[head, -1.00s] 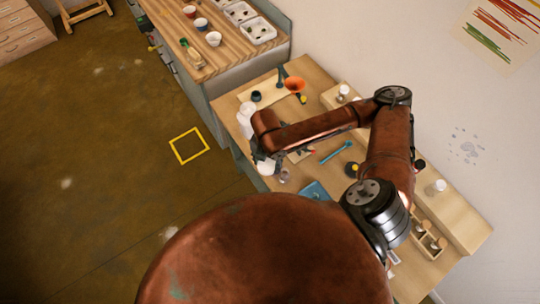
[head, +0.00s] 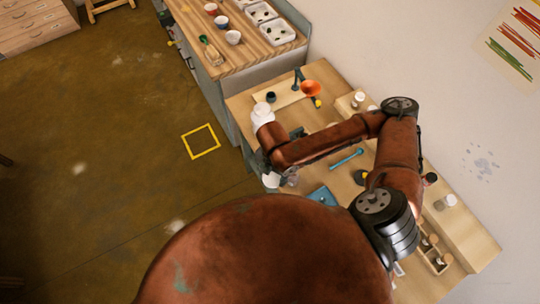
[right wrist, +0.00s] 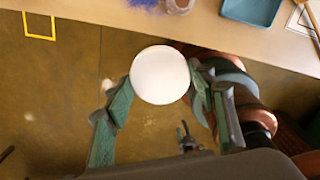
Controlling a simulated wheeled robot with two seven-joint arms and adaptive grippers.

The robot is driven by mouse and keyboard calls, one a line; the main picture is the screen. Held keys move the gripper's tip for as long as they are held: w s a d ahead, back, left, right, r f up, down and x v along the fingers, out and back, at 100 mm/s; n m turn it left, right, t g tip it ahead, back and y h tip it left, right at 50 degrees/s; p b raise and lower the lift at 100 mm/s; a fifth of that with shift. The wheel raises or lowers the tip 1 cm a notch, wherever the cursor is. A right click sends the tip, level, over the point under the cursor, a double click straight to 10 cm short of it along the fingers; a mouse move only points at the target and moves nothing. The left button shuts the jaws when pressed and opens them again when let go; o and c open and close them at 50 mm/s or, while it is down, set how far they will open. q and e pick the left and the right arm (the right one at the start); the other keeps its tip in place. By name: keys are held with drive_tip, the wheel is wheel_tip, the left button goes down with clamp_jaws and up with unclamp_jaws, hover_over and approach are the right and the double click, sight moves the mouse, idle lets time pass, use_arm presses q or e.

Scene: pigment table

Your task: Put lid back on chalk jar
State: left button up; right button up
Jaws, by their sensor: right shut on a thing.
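My right gripper (right wrist: 160,90) is shut on a white round lid (right wrist: 160,75), with one finger on each side of it. In the right wrist view the lid's flat top faces the camera, and it is seen against the floor beside the table edge. In the head view the white lid (head: 270,181) shows just below my right wrist, by the left edge of the table. A white container (head: 262,113), possibly the chalk jar, stands near the table's left edge behind my wrist, partly hidden by it.
A blue tray (right wrist: 248,8) and a small clear jar (right wrist: 180,5) are near the table edge. An orange funnel (head: 310,88) on a stand is at the back, and a blue tool (head: 346,159) lies mid-table. A wooden rack (head: 430,250) is at the right.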

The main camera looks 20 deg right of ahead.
drive_tip(key=shift+w+d+f+m+b, duration=0.15)
drive_tip(key=shift+w+m+b, duration=0.25)
drive_tip(key=shift+m, duration=0.4)
use_arm(q)
wheel_tip(320, 180, down, 9)
drive_tip(key=b, duration=0.7)
drive_tip(key=shift+s+b, duration=0.3)
drive_tip(key=shift+s, duration=0.15)
use_arm(e)
drive_tip(key=w+d+r+m, duration=0.1)
drive_tip(key=w+m, duration=0.2)
drive_tip(key=m, duration=0.8)
drive_tip(key=w+d+r+m, duration=0.1)
drive_tip(key=w+m, duration=0.3)
drive_tip(key=m, duration=0.7)
drive_tip(key=shift+w+d+m, duration=0.2)
drive_tip(key=shift+d+m, duration=0.2)
use_arm(q)
drive_tip(key=shift+r, duration=0.1)
use_arm(e)
drive_tip(key=shift+r, duration=0.1)
use_arm(q)
drive_tip(key=shift+c, duration=0.7)
